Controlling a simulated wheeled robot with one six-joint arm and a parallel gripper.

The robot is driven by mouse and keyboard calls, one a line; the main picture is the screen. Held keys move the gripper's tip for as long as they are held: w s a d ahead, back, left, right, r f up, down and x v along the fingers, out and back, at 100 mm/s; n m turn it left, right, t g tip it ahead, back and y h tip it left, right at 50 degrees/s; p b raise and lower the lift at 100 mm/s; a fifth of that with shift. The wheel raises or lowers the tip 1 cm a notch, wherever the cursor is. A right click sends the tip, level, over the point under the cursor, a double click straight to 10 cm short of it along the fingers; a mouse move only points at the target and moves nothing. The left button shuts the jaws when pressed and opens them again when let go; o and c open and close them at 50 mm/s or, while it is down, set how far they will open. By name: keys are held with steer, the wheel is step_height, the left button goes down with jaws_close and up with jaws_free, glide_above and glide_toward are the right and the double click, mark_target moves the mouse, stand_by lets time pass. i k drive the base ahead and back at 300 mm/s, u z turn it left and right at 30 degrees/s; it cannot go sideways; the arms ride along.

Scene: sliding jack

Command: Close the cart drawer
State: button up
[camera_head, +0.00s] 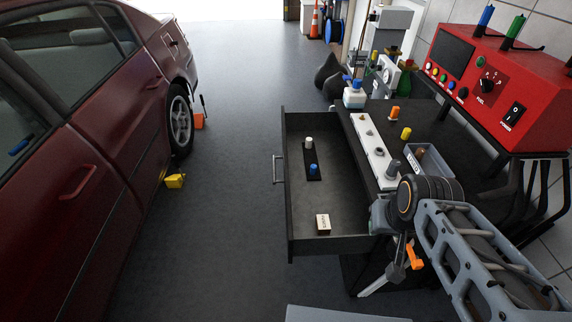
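The cart drawer (262,180) is dark grey and stands pulled out to the left from the cart (345,112). Its metal handle (279,169) is on the left front panel. Inside lie a small labelled box (322,223) and a dark strip with a white-topped and a blue-topped piece (313,168). My arm comes in from the lower right. My gripper (404,262) hangs past the drawer's near right corner, on the cart side, apart from the handle. It is small and partly hidden by my wrist, so its opening is unclear.
A dark red car (90,150) stands on the left, with a yellow block (175,181) near its wheel. Clear floor (225,180) lies between car and drawer. The cart top carries a white panel with knobs (368,146), a grey tray (418,165) and a red console (500,85).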

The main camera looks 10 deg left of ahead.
mark_target(341, 193)
steer(key=k, duration=1.1)
steer(key=u, duration=0.8)
steer(key=i, duration=1.25)
steer(key=k, duration=0.6)
steer(key=u, duration=0.85)
steer(key=i, duration=0.95)
steer(key=z, duration=0.1)
